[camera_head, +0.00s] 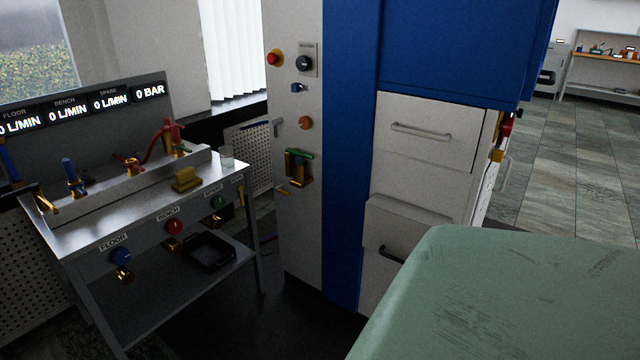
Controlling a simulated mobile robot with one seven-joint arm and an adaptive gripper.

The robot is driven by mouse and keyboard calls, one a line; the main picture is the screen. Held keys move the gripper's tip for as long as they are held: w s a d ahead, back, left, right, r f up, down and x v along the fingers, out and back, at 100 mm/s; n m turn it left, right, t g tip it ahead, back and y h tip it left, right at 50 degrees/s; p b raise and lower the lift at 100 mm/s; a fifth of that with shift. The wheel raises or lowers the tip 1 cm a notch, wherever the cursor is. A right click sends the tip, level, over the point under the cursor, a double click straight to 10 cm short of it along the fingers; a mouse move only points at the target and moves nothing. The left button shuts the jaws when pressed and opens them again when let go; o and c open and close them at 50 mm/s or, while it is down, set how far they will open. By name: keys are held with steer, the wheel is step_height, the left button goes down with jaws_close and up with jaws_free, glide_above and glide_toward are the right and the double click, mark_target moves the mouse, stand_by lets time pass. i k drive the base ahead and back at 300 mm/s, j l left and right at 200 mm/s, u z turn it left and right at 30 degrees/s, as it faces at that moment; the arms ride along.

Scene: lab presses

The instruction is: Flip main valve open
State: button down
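A steel bench (130,213) stands at the left. Its front edge carries labelled valves. A small label at the right end of that edge (237,180) seems to read MAIN, and a small brass part (241,194) shows close by it. The handle's position there is too small and dark to tell. The display panel (85,103) behind the bench reads 0 L/MIN for floor, bench and spare, and 0 BAR at its right end. My gripper is not in view.
Blue floor (121,256), red bench (174,227) and green spare (218,202) valves sit along the front. A tall cabinet (305,220) stands right.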

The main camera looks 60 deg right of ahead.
mark_target(239, 187)
steer(key=z, duration=1.3)
steer(key=i+j, duration=0.15)
steer(key=i, duration=0.45)
steer(key=i+j+z, duration=0.1)
steer(key=i, duration=0.5)
